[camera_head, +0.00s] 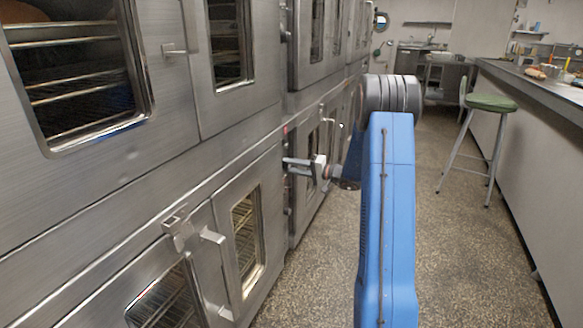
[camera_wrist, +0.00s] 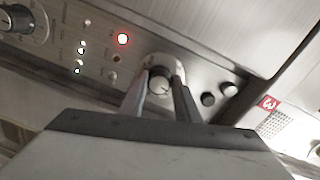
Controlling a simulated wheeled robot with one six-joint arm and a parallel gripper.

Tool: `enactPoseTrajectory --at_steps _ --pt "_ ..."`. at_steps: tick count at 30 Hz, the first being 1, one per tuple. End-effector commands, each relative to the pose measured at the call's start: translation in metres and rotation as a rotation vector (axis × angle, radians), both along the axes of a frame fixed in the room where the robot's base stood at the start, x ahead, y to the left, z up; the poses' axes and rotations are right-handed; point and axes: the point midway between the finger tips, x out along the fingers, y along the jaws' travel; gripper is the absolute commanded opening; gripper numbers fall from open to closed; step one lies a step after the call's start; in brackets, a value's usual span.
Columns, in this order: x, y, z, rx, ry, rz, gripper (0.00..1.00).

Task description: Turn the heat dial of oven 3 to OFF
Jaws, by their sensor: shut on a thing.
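My gripper (camera_wrist: 161,90) is shut on this dial, one finger on each side. The dial's marks are too small to read, so I cannot tell its setting. A red tag (camera_wrist: 268,103) with a white figure that looks like a 3 is to the right of the panel. In the head view my gripper (camera_head: 290,162) reaches left to the side of the lower ovens, and the dial is hidden there.
A lit red lamp (camera_wrist: 123,39), several small lights and another large knob (camera_wrist: 20,22) are left of the dial. Two dark buttons (camera_wrist: 218,94) are to its right. Oven doors (camera_head: 235,235) with handles line the left. A green stool (camera_head: 490,103) and a counter stand right; the aisle floor is clear.

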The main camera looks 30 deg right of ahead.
Motion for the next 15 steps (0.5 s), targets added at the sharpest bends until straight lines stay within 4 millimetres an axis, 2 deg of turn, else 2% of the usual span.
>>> enactPoseTrajectory --at_steps 15 --pt "-0.0007 0.0016 -0.0037 -0.159 -0.119 0.003 0.07"
